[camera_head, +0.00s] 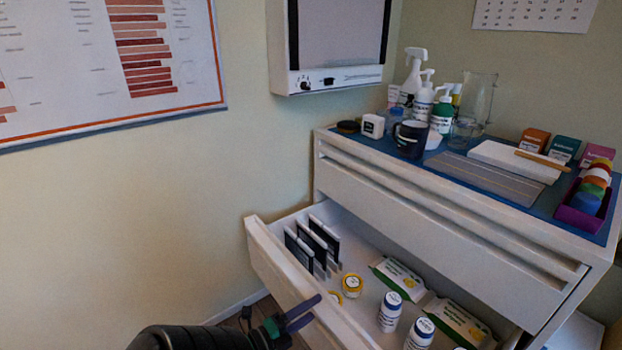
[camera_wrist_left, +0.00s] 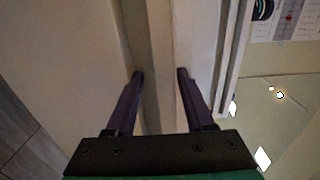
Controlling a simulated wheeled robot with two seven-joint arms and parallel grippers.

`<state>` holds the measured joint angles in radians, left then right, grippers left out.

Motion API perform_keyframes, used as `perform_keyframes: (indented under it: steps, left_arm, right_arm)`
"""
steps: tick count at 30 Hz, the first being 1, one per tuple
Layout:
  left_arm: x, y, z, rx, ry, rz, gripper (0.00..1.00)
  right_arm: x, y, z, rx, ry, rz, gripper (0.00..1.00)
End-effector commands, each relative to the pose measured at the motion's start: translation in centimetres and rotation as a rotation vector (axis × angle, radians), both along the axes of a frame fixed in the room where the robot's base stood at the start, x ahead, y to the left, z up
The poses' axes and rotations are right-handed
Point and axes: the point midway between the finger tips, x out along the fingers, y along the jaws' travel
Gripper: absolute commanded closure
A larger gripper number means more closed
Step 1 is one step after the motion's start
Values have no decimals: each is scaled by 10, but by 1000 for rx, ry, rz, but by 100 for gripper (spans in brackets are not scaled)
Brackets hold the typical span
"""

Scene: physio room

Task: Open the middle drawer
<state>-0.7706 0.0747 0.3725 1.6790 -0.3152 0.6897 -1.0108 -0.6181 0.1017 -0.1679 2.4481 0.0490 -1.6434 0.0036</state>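The white drawer cabinet (camera_head: 440,225) stands at the right in the head view. A closed drawer front is below its top, and the drawer under that one is pulled well out. This open drawer's front panel (camera_head: 283,262) reaches toward the lower left; whether it is the middle one I cannot tell, as the lower cabinet is out of view. My left gripper (camera_head: 302,314) is at the outer side of this panel. In the left wrist view its fingers (camera_wrist_left: 160,74) are apart, with a pale ridge between them, and show no clear grip. My right gripper is not in view.
The drawer holds dark upright packs (camera_head: 312,243), a yellow-lidded tub (camera_head: 352,285), white bottles (camera_head: 390,312) and green-white packets (camera_head: 400,277). Bottles, a dark mug (camera_head: 410,138) and boxes crowd the cabinet top. A wall is left of the drawer, with floor between.

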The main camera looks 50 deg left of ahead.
Motion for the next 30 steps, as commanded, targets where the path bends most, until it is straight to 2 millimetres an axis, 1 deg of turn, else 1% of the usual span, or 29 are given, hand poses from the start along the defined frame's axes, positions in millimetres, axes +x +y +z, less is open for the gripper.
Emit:
perform_keyframes:
  steps: [8, 11, 14, 16, 18, 21, 24, 27, 30]
  left_arm:
    - [1, 1, 3, 1, -7, 1, 45]
    - [-5, 1, 4, 1, -7, 1, 45]
    - [-23, 1, 4, -1, -4, 3, 45]
    - [-42, 1, 4, 0, -2, 4, 45]
    - [-64, 0, 4, -1, 0, 4, 45]
    - [-95, -1, 4, -1, 0, 4, 45]
    - [-120, -1, 3, 0, -1, 3, 45]
    - [-137, -2, 3, 0, -3, 3, 45]
    - [-144, -2, 3, 1, -5, 1, 45]
  right_arm:
    - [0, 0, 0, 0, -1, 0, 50]
    - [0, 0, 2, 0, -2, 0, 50]
    - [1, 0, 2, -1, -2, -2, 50]
    - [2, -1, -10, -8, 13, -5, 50]
    - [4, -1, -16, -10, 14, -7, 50]
    - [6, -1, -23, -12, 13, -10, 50]
    - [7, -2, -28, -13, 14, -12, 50]
    - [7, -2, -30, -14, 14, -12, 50]
    - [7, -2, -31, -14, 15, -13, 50]
